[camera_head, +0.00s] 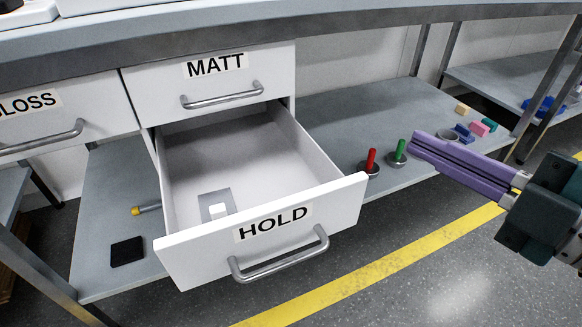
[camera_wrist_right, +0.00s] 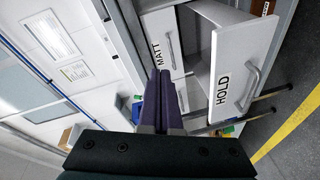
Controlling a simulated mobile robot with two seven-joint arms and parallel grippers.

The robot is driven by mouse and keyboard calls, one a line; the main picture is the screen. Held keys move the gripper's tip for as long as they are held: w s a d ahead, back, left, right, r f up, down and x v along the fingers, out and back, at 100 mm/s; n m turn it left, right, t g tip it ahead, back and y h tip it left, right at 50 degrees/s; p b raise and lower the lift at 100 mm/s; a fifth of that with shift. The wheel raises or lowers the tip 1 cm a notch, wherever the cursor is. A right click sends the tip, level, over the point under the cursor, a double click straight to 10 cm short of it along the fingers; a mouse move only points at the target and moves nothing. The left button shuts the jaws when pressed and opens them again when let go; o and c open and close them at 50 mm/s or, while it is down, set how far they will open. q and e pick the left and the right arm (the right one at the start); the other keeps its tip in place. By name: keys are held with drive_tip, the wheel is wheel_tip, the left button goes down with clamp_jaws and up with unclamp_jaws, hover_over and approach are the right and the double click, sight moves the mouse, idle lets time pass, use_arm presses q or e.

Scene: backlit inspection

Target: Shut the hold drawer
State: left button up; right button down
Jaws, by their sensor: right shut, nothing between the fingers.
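The hold drawer (camera_head: 262,232) is pulled well out, below the closed matt drawer (camera_head: 212,88). Its white front carries a HOLD label and a grey bar handle (camera_head: 280,258). Inside lies a small white block on a grey patch (camera_head: 217,209). My right gripper (camera_head: 412,143), with purple fingers, is shut and empty, to the right of the drawer front and apart from it. In the right wrist view the drawer front (camera_wrist_right: 240,60) shows to the right of the fingers (camera_wrist_right: 158,80). My left gripper is not in view.
The gloss drawer (camera_head: 60,112) is closed at the left. On the lower shelf (camera_head: 335,110) stand a red-handled tool (camera_head: 370,160) and a green-handled one (camera_head: 399,152), with coloured blocks (camera_head: 479,129) further right. A black square (camera_head: 127,251) lies at left. The floor in front is clear.

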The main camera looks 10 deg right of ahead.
drive_tip(key=s+f+n+g+y+b, duration=0.55)
drive_tip(key=f+n+y+b, duration=0.2)
drive_tip(key=f+n, duration=0.3)
drive_tip(key=b, duration=0.3)
approach(290, 206)
drive_tip(key=a, duration=0.4)
drive_tip(key=shift+w+a+g+b, duration=0.15)
drive_tip(key=shift+w+a+b, duration=0.1)
drive_tip(key=shift+w, duration=0.35)
drive_tip(key=shift+w+a+g+b, duration=0.1)
drive_tip(key=shift+w+a+b, duration=0.15)
drive_tip(key=shift+w, duration=0.3)
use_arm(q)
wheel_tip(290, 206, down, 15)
use_arm(e)
drive_tip(key=shift+w+r, duration=0.1)
drive_tip(key=shift+w, duration=0.3)
drive_tip(key=shift+a, duration=0.1)
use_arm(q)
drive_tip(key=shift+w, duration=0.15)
use_arm(e)
drive_tip(key=shift+w, duration=0.1)
